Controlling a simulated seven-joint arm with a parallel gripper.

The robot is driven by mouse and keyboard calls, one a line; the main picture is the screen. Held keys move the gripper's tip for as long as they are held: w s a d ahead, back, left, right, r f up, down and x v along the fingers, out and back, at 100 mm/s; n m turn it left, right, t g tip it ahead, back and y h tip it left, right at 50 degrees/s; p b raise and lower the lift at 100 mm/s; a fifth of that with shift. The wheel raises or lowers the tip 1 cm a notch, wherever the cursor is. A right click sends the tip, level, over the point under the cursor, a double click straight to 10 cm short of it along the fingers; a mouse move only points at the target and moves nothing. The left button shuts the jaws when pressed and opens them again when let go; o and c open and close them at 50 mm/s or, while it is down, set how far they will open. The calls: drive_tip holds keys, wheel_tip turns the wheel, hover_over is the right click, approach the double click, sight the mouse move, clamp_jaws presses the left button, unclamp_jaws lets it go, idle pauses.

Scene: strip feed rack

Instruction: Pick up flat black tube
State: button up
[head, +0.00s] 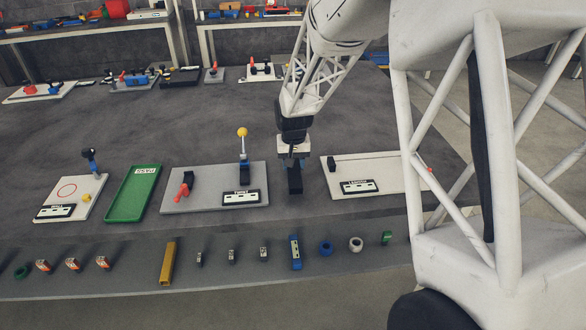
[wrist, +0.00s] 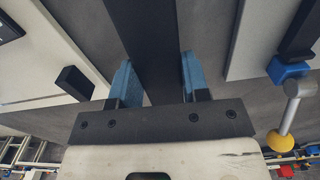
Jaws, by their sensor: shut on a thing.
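The flat black tube (wrist: 148,40) runs between the two blue fingers of my gripper (wrist: 158,78) in the wrist view and reaches up past the top edge. The fingers are shut on its sides. In the head view my gripper (head: 292,160) points down between two plates, with the black tube (head: 295,184) below it. Part of the tube is hidden by the gripper. I cannot tell whether the tube touches the table or hangs just above it.
Left of my gripper stands a grey plate (head: 212,203) with a red lever and a yellow-knobbed lever. Right is a white plate (head: 390,180) with a black block. A green tray (head: 120,214) is farther left. A row of small parts, including a yellow bar (head: 168,262) and blue piece (head: 295,252), lines the front.

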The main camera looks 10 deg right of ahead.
drive_tip(key=s, duration=0.5)
drive_tip(key=s+d, duration=0.1)
drive_tip(key=s, duration=0.4)
drive_tip(key=s+d+r, duration=0.1)
drive_tip(key=s, duration=0.4)
drive_tip(key=shift+s+r, duration=0.1)
drive_tip(key=shift+s, duration=0.05)
